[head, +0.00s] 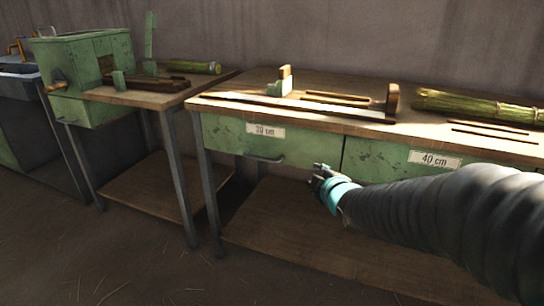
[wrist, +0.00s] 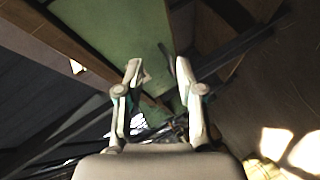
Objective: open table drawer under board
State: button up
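A long thin board (head: 285,106) with an upright wooden block at its right end lies along the front of the wooden table (head: 240,86) in the head view. Under it is a green drawer (head: 225,136) with a small white label, seemingly "30 cm", and a dark bar handle (head: 263,159). The drawer looks shut. My gripper (head: 318,171) is in front of the table, right of the handle and apart from it. In the wrist view my gripper (wrist: 157,65) has its fingers spread with nothing held. A green panel (wrist: 120,35) shows beyond them; the handle is not clear there.
A second green drawer labelled "40 cm" (head: 434,160) is to the right, partly behind my arm. A lower shelf (head: 290,232) runs beneath. A straw bundle (head: 475,105) and thin sticks lie on the table. A side table with a green machine (head: 85,60) stands left. Front floor is clear.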

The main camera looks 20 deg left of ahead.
aim_at(260, 159)
jog(key=w+a+f+n+y, duration=0.1)
jog(key=a+n+y, duration=0.15)
jog(key=a, duration=0.25)
jog(key=a+f+n+y, duration=0.2)
jog(key=a+n, duration=0.1)
jog(key=a, duration=0.3)
jog(key=p+x, duration=0.1)
jog(key=x, duration=1.2)
jog(key=shift+w+a+p, duration=0.1)
jog(key=shift+w+p, duration=0.25)
grip_shut()
